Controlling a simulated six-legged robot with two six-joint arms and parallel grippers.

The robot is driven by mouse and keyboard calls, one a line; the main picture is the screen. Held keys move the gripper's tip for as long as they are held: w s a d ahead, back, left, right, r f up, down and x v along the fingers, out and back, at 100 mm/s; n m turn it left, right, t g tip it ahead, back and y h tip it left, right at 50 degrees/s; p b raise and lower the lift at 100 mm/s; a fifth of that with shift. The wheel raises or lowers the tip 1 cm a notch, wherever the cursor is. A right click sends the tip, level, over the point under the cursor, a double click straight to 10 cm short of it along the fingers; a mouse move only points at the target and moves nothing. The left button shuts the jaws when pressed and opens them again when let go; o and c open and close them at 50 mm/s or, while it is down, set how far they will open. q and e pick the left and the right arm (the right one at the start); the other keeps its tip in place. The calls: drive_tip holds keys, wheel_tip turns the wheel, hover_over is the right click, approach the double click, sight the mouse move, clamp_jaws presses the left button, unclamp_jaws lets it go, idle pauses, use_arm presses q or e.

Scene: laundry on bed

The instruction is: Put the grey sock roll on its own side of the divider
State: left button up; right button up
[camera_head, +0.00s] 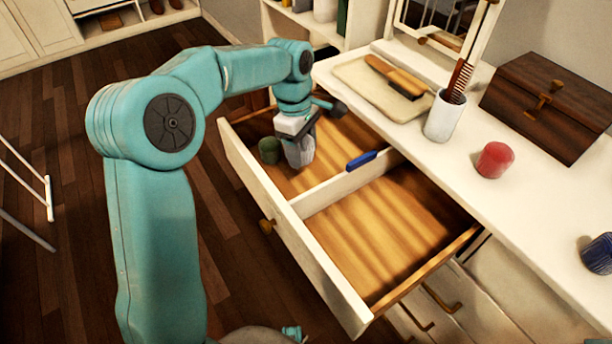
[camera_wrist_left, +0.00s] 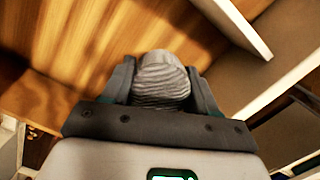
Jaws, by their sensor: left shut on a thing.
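My left gripper (camera_head: 298,140) reaches down into the open drawer's left compartment and is shut on the grey sock roll (camera_head: 300,154). In the left wrist view the roll (camera_wrist_left: 160,78) shows as a striped grey bundle between the two fingers (camera_wrist_left: 162,92). The pale divider (camera_head: 345,184) runs across the drawer, to the right of the roll and apart from it. I cannot tell whether the roll touches the drawer floor. A dark green roll (camera_head: 269,150) stands just left of the grey one. My right gripper is not in view.
The right compartment (camera_head: 385,225) is empty. A blue object (camera_head: 361,160) is at the divider. On the dresser top are a tray with a brush (camera_head: 400,78), a white cup (camera_head: 441,117) with a comb, a red item (camera_head: 494,160), a wooden box (camera_head: 545,105) and a dark blue item (camera_head: 597,254).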

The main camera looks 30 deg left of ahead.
sight(304, 182)
use_arm(q)
wheel_tip(304, 182, down, 7)
drive_tip(key=shift+f+b, duration=0.15)
drive_tip(key=shift+b, duration=0.55)
drive_tip(key=shift+w+f, duration=0.1)
drive_tip(key=shift+f, duration=0.2)
drive_tip(key=shift+f, duration=0.15)
drive_tip(key=o, duration=1)
drive_tip(key=shift+o, duration=0.2)
drive_tip(key=r+p, duration=0.1)
drive_tip(key=r, duration=0.3)
drive_tip(key=a+r+p, duration=0.1)
drive_tip(key=r, duration=0.7)
drive_tip(key=shift+a+r+p, duration=0.2)
drive_tip(key=shift+p, duration=0.2)
